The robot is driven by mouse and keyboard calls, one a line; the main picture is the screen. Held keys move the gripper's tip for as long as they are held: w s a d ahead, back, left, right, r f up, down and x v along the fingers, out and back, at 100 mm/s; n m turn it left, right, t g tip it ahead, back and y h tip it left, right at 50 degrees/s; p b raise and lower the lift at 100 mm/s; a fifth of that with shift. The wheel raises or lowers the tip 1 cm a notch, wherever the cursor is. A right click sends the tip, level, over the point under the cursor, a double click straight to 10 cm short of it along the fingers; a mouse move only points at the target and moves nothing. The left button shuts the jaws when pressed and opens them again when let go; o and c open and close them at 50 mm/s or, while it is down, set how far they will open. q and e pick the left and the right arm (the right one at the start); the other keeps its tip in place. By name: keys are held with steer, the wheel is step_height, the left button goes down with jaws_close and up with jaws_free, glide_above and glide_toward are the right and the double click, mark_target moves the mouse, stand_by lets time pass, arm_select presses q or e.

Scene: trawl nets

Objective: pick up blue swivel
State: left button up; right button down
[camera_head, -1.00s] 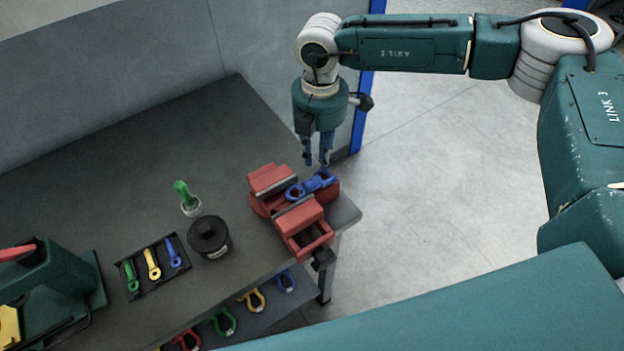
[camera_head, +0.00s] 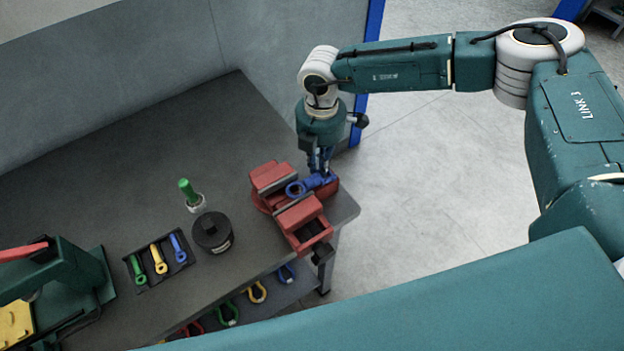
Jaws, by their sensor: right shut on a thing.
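A blue swivel (camera_head: 297,188) with a ring end lies in the jaws of a red vise (camera_head: 300,216) at the right end of the grey bench. My right gripper (camera_head: 320,174) points down over the vise and is shut on the right part of the swivel. The fingertips partly hide that end. The swivel still sits at the vise. Another small blue piece (camera_head: 178,248) lies in a black tray to the left. My left gripper is not in view.
The black tray (camera_head: 140,289) holds green, yellow and blue pieces. Coloured shackles (camera_head: 228,314) lie on a lower shelf. A green press-like tool (camera_head: 75,275) stands far left. The bench's back is clear.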

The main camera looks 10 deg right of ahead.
steer(key=shift+w+r, duration=0.2)
steer(key=shift+r, duration=0.05)
